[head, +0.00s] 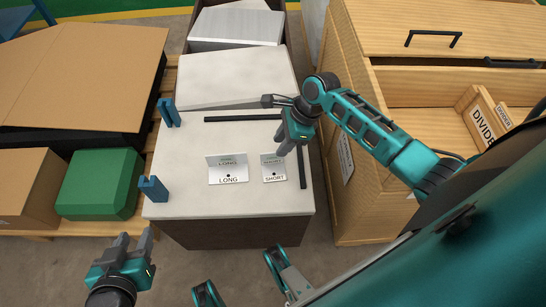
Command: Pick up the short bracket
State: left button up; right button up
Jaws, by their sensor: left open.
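The short bracket (274,172) is a small silvery L-shaped plate marked SHORT. It stands on the pale worktop (190,204), right of the long bracket (228,175), a wider plate marked LONG. My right gripper (291,148) is over the worktop, just behind and right of the short bracket in the picture. Its fingers point down; I cannot tell how far apart they are or whether they touch anything. My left gripper (132,243) is open and empty, low at the left, in front of the worktop and apart from both brackets.
Two blue clips (153,189) stand along the worktop's left edge. Black strips (243,118) lie at its back and right. A wooden cabinet (350,200) with an open drawer stands at the right. A green box (98,184) and cardboard boxes (75,75) are at the left.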

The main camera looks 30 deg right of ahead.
aim_at(274, 163)
jog(key=shift+a+f, duration=0.2)
jog(key=shift+f, duration=0.3)
jog(key=b+x, duration=0.3)
jog(key=x, duration=0.1)
jog(key=shift+a+f, duration=0.15)
jog(key=shift+f, duration=0.1)
jog(key=shift+r, duration=0.1)
jog(key=shift+c, duration=0.2)
grip_shut()
